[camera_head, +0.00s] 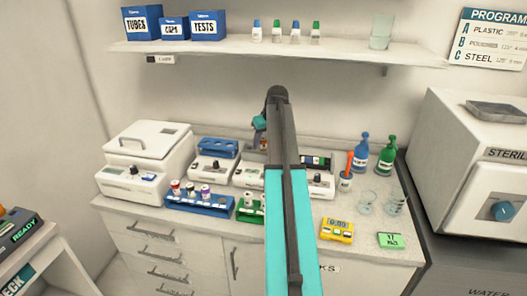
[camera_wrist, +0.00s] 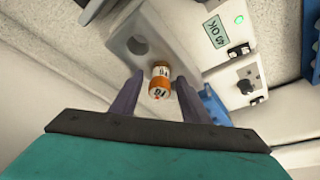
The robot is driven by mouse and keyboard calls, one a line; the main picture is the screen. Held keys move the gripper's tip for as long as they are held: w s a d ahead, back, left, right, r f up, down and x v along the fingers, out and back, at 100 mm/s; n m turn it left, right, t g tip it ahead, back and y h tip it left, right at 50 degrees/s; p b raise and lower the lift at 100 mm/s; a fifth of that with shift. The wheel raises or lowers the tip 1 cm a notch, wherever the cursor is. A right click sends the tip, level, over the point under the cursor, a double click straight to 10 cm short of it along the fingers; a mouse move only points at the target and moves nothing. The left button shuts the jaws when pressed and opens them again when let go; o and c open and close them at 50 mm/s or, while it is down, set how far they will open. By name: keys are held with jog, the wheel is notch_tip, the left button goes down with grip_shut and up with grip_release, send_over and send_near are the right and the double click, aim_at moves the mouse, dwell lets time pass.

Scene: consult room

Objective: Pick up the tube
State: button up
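The tube (camera_wrist: 160,82), white with orange bands and a printed label, is in the middle of the wrist view. It is beside or in a pale grey block with a round dark hole (camera_wrist: 138,45); its seating cannot be told. My gripper (camera_wrist: 160,84) has its two dark fingers spread on either side of the tube, with gaps showing, so it is open. Whether the tube lies fully between the fingertips or just beyond them is unclear. In the head view my arm hides most of that spot at the back of the counter.
A shelf (camera_head: 230,46) overhangs the back. A sterilizer (camera_head: 480,165) stands right.

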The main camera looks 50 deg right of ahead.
grip_shut()
jog(key=shift+r, duration=0.1)
jog(key=shift+r+b, duration=1.1)
jog(key=shift+r, duration=2.35)
jog(key=shift+s+a+f, duration=0.1)
jog(key=shift+s+a, duration=0.05)
jog(key=shift+s, duration=0.35)
jog(key=s+a+b, duration=0.4)
jog(key=s, duration=1.2)
jog(key=shift+s+a, duration=0.2)
jog(key=shift+w, duration=0.1)
